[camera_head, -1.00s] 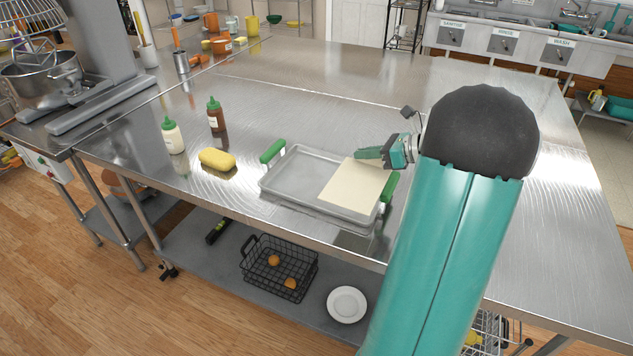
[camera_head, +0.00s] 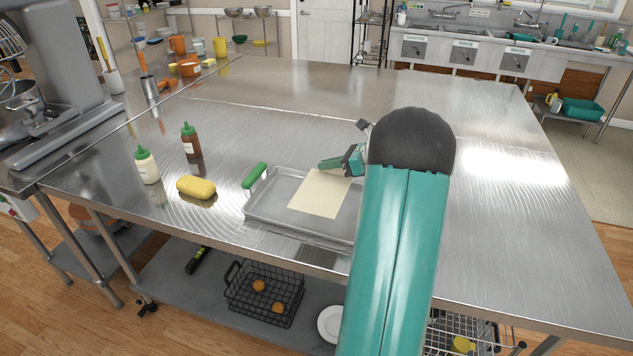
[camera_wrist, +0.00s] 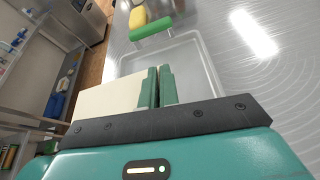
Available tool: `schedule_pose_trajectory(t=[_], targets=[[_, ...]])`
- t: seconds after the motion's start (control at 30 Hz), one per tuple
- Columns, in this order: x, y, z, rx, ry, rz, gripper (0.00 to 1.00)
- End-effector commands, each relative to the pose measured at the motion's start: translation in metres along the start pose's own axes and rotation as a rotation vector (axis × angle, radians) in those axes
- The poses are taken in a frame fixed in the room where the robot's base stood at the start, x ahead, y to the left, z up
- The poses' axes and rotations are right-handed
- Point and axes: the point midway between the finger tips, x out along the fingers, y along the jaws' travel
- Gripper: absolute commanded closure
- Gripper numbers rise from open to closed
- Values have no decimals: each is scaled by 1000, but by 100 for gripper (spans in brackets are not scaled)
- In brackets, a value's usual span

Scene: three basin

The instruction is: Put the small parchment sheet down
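The small parchment sheet (camera_head: 318,196) is a pale cream square over the grey metal tray (camera_head: 264,207), which lies on the steel table. My gripper (camera_head: 327,164) is at the far edge of the sheet, its fingers close together and apparently pinching that edge. In the wrist view the sheet (camera_wrist: 108,98) extends left from the two green fingers (camera_wrist: 158,88) and covers part of the tray (camera_wrist: 200,72). I cannot tell whether the sheet touches the tray floor. My arm hides the tray's right end.
The steel table (camera_head: 300,105) is clear behind.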

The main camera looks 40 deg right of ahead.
Motion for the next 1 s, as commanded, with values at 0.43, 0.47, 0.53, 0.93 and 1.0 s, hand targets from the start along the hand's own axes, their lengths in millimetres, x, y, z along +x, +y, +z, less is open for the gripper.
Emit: schedule_pose_trajectory(t=[0.43, 0.47, 0.53, 0.93, 1.0], targets=[[62, -54, -32, 0, 0, 1, 100], [64, -55, -33, 0, 0, 1, 100], [68, -58, -36, 0, 0, 1, 100], [80, -64, -64, -1, 1, 0, 100], [80, -64, -64, -1, 1, 0, 100]])
